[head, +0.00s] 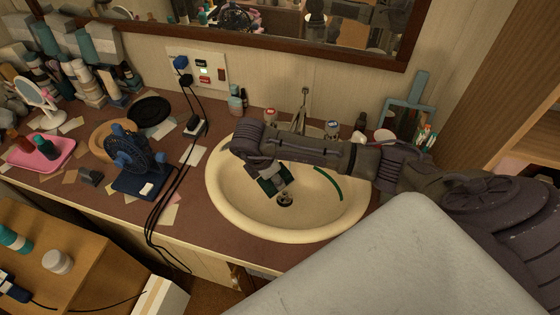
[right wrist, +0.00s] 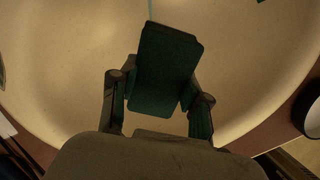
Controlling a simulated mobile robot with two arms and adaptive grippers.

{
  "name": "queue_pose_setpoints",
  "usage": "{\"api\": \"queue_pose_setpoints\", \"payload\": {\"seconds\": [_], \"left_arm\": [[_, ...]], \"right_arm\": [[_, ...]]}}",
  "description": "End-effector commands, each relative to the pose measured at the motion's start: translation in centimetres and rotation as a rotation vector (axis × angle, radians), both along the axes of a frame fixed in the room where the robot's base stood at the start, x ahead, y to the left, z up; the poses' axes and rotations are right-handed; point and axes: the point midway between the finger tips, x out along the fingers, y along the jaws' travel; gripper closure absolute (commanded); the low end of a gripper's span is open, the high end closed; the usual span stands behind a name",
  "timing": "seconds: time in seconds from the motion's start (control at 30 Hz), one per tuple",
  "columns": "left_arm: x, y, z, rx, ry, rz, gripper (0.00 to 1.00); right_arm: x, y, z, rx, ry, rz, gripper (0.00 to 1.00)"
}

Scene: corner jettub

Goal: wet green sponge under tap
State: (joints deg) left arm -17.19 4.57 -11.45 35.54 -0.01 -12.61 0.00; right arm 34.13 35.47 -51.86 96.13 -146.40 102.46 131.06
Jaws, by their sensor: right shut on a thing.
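The dark green sponge (right wrist: 165,70) is held between the fingers of my right gripper (right wrist: 160,100), which is shut on it. In the head view the sponge (head: 271,184) shows below my right gripper (head: 268,172), over the cream oval basin (head: 232,212) and near the drain (head: 285,200). The tap (head: 301,112) stands at the back of the basin; my right arm hides its lower part. A thin pale line at the top of the right wrist view may be water, but I cannot tell. My left gripper is not in view.
A curved dark green strip (head: 328,183) lies in the basin's right side. A blue fan (head: 136,155) with black cables stands left of the basin. Bottles and a pink tray (head: 47,152) crowd the left counter. A teal-framed item (head: 408,118) stands at the back right.

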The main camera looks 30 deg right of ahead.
Motion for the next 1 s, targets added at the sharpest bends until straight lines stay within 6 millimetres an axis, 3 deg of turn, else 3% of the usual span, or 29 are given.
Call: {"api": "queue_pose_setpoints", "payload": {"seconds": [0.5, 1.0], "left_arm": [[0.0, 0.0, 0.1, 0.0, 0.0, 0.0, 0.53], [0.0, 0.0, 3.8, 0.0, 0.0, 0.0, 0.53]], "right_arm": [[0.0, 0.0, 0.1, 0.0, 0.0, 0.0, 0.81], [-2.5, 2.7, 3.4, 0.0, 0.0, 0.001, 0.81]]}}
